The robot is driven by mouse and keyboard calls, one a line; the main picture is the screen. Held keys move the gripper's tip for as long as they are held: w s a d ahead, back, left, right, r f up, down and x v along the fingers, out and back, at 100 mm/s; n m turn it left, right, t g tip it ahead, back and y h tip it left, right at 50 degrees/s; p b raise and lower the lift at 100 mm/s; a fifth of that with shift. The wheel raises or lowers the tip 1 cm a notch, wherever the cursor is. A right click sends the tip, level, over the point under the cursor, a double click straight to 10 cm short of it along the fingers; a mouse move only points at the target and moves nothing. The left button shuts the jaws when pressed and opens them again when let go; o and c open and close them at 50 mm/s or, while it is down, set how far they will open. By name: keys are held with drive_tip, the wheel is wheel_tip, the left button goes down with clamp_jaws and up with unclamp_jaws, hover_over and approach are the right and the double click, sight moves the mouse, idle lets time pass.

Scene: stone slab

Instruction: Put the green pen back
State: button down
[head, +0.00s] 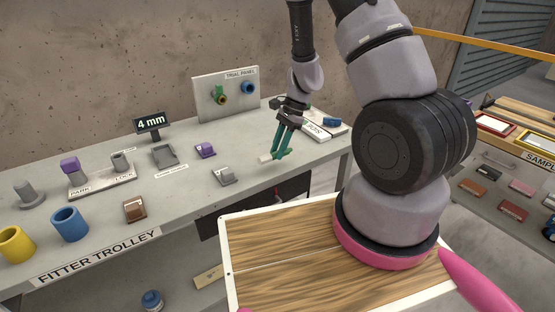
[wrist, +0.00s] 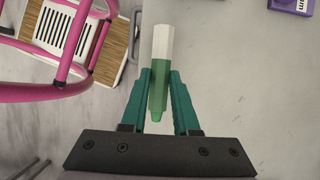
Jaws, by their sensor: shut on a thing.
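My gripper (head: 279,154) hangs over the front right part of the grey fitter trolley top (head: 290,180) in the head view. Its green fingers are shut on the green pen (wrist: 157,84), and the fingers show on both sides of it in the wrist view (wrist: 158,72). The pen has a green body and a white end (wrist: 163,42) that points away from the palm. In the head view only the white end (head: 265,157) stands out clearly, pointing left. Whether the pen touches the slab cannot be told.
A grey block (head: 223,178) and a purple block (head: 206,151) stand left of my gripper. The trial panel (head: 226,96) stands behind. A white labelled board (head: 318,133) with a blue item (head: 332,121) lies at right. Blue (head: 69,224) and yellow (head: 15,244) cups stand far left.

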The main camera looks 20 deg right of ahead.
drive_tip(key=shift+f, duration=1.85)
drive_tip(key=c, duration=0.7)
unclamp_jaws()
drive_tip(key=shift+f, duration=0.1)
drive_tip(key=shift+o, duration=0.2)
